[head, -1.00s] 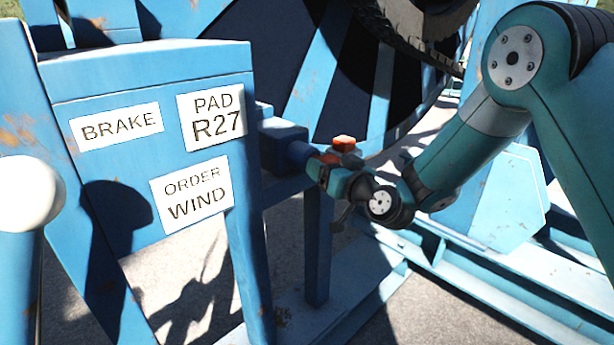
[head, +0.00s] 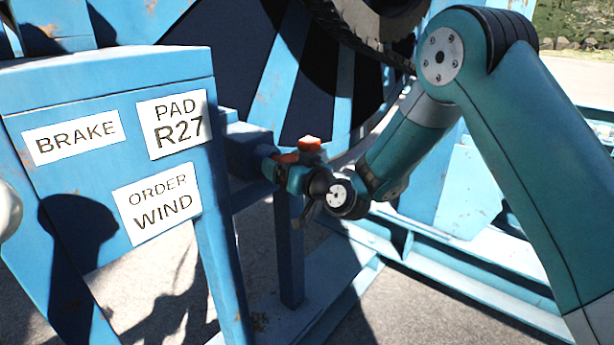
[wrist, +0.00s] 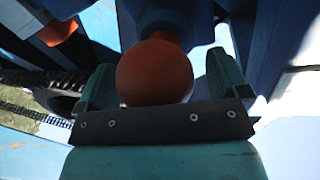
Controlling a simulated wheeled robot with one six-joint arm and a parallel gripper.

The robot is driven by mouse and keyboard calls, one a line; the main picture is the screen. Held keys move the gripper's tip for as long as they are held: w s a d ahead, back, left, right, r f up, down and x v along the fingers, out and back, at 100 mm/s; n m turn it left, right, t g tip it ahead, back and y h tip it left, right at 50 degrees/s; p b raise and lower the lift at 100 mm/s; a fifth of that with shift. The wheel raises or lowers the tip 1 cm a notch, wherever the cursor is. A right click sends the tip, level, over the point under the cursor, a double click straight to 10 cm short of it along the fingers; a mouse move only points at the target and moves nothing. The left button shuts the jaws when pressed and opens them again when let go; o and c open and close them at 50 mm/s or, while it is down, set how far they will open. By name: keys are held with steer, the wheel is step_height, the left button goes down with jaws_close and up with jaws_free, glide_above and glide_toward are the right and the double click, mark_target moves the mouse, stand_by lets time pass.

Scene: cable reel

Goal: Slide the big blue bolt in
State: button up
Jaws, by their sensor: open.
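The bolt's round orange knob (wrist: 155,72) sits between the two teal fingers of my gripper (wrist: 163,82) in the wrist view. The fingers are open, one on each side of it, with a gap visible at the right. The dark blue bolt shaft (wrist: 177,20) runs away behind the knob. In the head view, my gripper (head: 276,171) is close against the end of the blue block (head: 250,148) on the frame. The shaft is mostly hidden there, so I cannot tell how far in it sits.
An orange-red piece (head: 310,144) shows just above my gripper. A blue panel with signs reading BRAKE (head: 72,137), PAD R27 (head: 174,123) and ORDER WIND (head: 157,203) stands at left. A blue post (head: 290,255) stands below. The big reel (head: 345,85) is behind.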

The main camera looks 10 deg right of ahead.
steer(key=b+v, duration=1)
steer(key=v, duration=0.7)
steer(key=shift+b, duration=0.3)
